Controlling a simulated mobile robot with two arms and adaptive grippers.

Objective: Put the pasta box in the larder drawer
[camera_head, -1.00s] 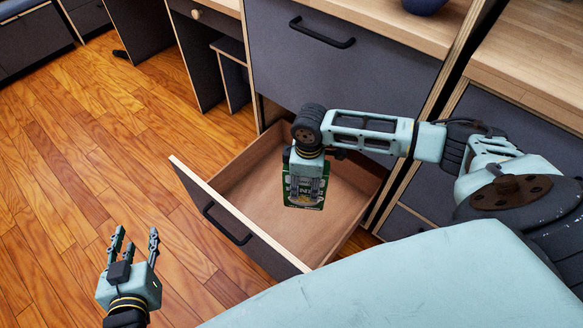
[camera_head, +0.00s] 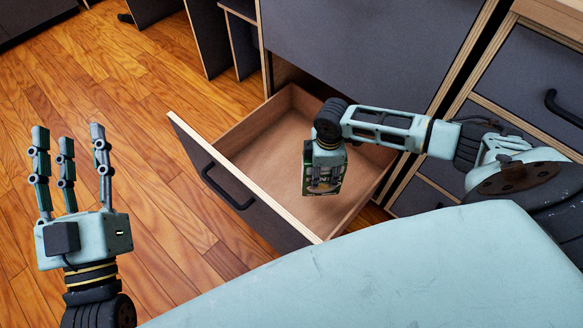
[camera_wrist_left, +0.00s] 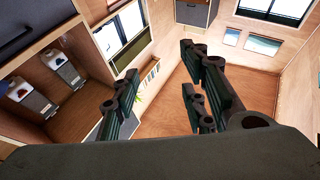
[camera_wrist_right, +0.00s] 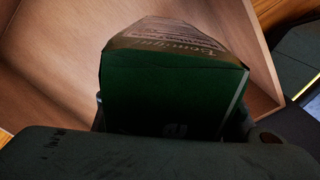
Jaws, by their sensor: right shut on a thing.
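The green pasta box (camera_head: 336,181) is held by my right gripper (camera_head: 326,180), which is shut on it, over the open larder drawer. The box also fills the middle of the right wrist view (camera_wrist_right: 170,100), with the drawer's wooden inside around it. I cannot tell whether the box touches the drawer floor. The larder drawer (camera_head: 268,165) is pulled out, with a dark front and a black handle, and its visible floor is bare. My left gripper (camera_head: 72,175) is open and empty, raised over the floor at the left; its spread fingers show in the left wrist view (camera_wrist_left: 205,95).
A large closed dark cabinet front (camera_head: 370,50) stands above the drawer. More dark drawers (camera_head: 535,100) stand at the right. The wooden floor (camera_head: 130,130) left of the drawer is clear. The drawer's front panel (camera_head: 240,190) juts out into the room.

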